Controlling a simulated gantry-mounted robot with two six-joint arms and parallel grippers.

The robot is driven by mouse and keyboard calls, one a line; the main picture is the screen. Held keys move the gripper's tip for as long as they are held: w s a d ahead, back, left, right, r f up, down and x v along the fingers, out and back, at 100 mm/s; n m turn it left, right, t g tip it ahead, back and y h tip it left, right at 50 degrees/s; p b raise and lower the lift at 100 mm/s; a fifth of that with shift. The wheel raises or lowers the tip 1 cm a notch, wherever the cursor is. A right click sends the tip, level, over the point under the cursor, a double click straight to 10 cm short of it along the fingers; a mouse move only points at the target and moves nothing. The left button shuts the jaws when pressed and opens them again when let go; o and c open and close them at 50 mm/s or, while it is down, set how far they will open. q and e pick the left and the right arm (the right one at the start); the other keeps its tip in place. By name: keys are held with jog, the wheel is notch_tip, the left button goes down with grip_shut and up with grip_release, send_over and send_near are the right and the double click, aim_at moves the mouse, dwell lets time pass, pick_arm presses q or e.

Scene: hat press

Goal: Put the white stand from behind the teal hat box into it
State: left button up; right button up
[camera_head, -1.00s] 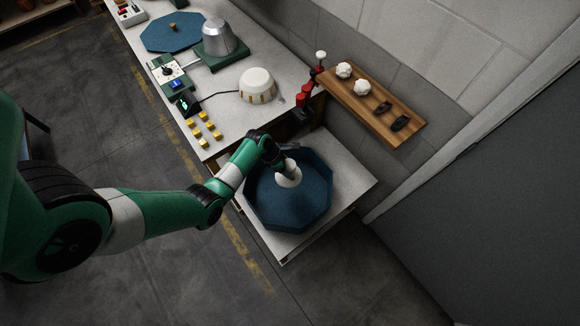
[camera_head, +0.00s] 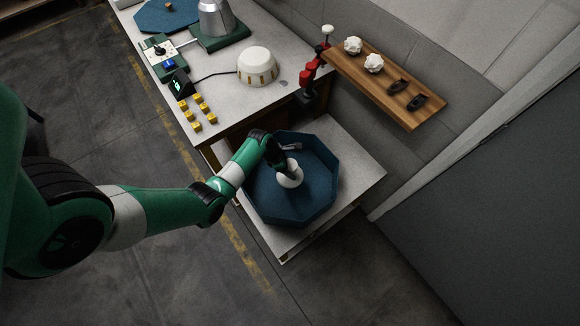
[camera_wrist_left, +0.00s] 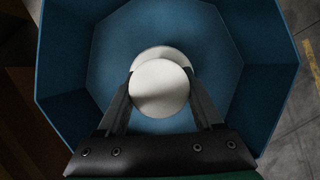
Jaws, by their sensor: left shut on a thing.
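The teal hat box (camera_head: 263,205) is an open octagonal tray-like box on the low white table. It fills most of the left wrist view (camera_wrist_left: 210,50). The white stand (camera_head: 292,176) is inside the box's outline, with a round white top. In the left wrist view the stand (camera_wrist_left: 159,90) shows its round top and part of a second disc behind it. My left gripper (camera_head: 284,166) reaches down into the box and is shut on the stand; its two fingers (camera_wrist_left: 160,97) flank it. I cannot tell whether the stand touches the box floor. My right gripper is not in view.
A counter (camera_head: 225,105) stands behind the box, with a white round hat form (camera_head: 257,66), yellow blocks (camera_head: 197,113), a metal cone (camera_head: 214,18) and a blue octagonal lid (camera_head: 168,18). A wooden shelf (camera_head: 385,87) is on the wall. Bare table (camera_head: 350,160) lies right of the box.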

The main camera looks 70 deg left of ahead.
pick_arm(q)
jog(key=shift+f+b, duration=2.7)
jog(key=shift+f, duration=1.25)
jog(key=shift+f, duration=0.4)
jog(key=o, duration=1.4)
jog(key=shift+r, duration=0.1)
jog(key=p+v, duration=0.6)
jog(key=v, duration=0.5)
jog(key=shift+p, duration=0.3)
jog(key=shift+s+r, duration=0.15)
jog(key=shift+r, duration=0.05)
